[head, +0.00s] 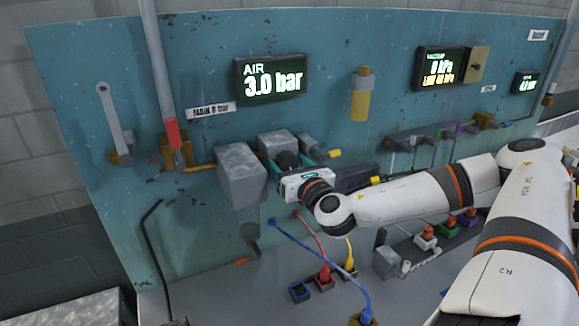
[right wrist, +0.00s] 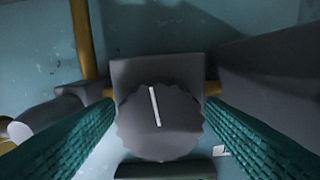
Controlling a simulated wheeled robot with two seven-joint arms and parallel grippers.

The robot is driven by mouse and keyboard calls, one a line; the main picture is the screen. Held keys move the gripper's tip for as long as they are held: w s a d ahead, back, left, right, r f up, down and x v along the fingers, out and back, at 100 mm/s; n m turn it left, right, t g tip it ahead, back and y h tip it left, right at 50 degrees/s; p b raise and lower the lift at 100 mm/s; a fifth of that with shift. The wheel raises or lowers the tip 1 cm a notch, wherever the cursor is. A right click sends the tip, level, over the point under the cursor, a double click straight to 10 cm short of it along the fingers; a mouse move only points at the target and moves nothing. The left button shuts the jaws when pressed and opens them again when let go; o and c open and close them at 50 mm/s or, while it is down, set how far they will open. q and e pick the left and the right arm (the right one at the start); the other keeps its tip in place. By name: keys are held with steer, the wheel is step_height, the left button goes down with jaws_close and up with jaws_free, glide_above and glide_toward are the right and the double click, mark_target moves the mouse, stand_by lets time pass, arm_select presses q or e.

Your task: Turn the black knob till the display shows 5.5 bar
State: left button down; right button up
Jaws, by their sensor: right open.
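The black knob (right wrist: 160,125) has a scalloped edge and a white pointer line tilted slightly left of upright. It sits on a grey block (right wrist: 155,70) on the teal panel. In the head view the knob (head: 287,159) is partly hidden by my right gripper (head: 290,163). In the right wrist view my right gripper (right wrist: 160,106) is open, its teal fingers on either side of the knob; I cannot tell whether either touches it. The air display (head: 270,78) reads "AIR 3.0 bar". My left gripper is not in view.
A large grey box (head: 241,175) stands close left of my right gripper. A yellow pipe (head: 200,168) runs to it. A shelf with rods (head: 430,132) is to the right. Coloured hoses and sockets (head: 324,277) lie below. A vacuum display (head: 440,68) is at upper right.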

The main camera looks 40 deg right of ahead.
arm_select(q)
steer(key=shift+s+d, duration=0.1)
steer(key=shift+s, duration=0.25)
arm_select(e)
steer(key=c, duration=1)
steer(key=shift+f+m+b, duration=0.15)
steer(key=shift+m+b, duration=0.45)
steer(key=shift+b, duration=0.4)
steer(key=shift+m+b, duration=1.2)
steer(key=shift+b, duration=0.05)
steer(key=shift+m+b, duration=0.5)
steer(key=shift+m, duration=1.3)
steer(key=shift+r+m, duration=0.2)
steer(key=shift+m, duration=0.7)
arm_select(q)
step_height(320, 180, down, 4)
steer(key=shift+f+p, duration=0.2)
steer(key=shift+p, duration=0.35)
arm_select(e)
steer(key=m, duration=0.5)
steer(key=shift+m, duration=0.3)
